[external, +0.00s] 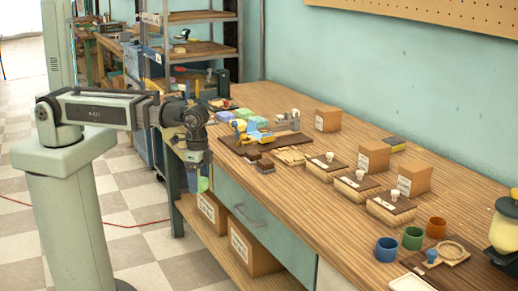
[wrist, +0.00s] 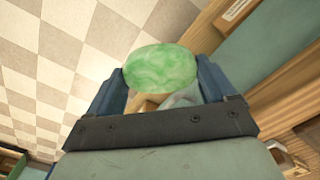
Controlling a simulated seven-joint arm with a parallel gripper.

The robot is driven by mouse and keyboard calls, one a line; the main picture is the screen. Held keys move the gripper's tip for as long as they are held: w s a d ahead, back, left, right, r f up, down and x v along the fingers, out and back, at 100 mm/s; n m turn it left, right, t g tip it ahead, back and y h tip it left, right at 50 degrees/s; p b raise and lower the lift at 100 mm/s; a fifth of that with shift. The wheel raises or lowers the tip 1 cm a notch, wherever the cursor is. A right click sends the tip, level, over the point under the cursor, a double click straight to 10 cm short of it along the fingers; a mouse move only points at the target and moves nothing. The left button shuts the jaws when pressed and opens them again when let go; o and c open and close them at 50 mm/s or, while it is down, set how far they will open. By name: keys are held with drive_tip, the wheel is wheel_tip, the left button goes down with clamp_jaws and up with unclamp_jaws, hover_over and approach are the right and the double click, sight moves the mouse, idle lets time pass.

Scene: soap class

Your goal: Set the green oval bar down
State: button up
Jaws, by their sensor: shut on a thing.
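The green oval bar (wrist: 160,68) is marbled and sits between the two blue fingers of my gripper (wrist: 163,85) in the wrist view. My gripper is shut on it. In the external view my gripper (external: 199,180) hangs pointing down at the bench's near left edge, lower than the bench top. The green bar (external: 203,184) shows there as a small green patch under the wrist. The floor and the bench's lower parts show behind the bar in the wrist view.
The wooden bench (external: 300,205) has pastel blocks (external: 241,114) at its far left, beside a dark board (external: 240,143) with a blue and yellow device. Cardboard boxes (external: 373,156), topped blocks and coloured cups (external: 412,238) stand farther right. Boxes (external: 250,250) fill the lower shelf.

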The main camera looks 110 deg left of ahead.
drive_tip(key=shift+r, duration=0.1)
wheel_tip(320, 180, up, 18)
drive_tip(key=w+a+r+n, duration=0.1)
drive_tip(key=w+a, duration=0.3)
drive_tip(key=w, duration=0.4)
drive_tip(key=w+a+r+n, duration=0.1)
drive_tip(key=w+a+r, duration=0.1)
drive_tip(key=w+a, duration=0.45)
drive_tip(key=n, duration=0.3)
hover_over(367, 137)
wheel_tip(367, 137, down, 3)
drive_tip(key=shift+d+f, duration=0.2)
drive_tip(key=shift+f, duration=5.55)
drive_tip(key=shift+f, duration=0.6)
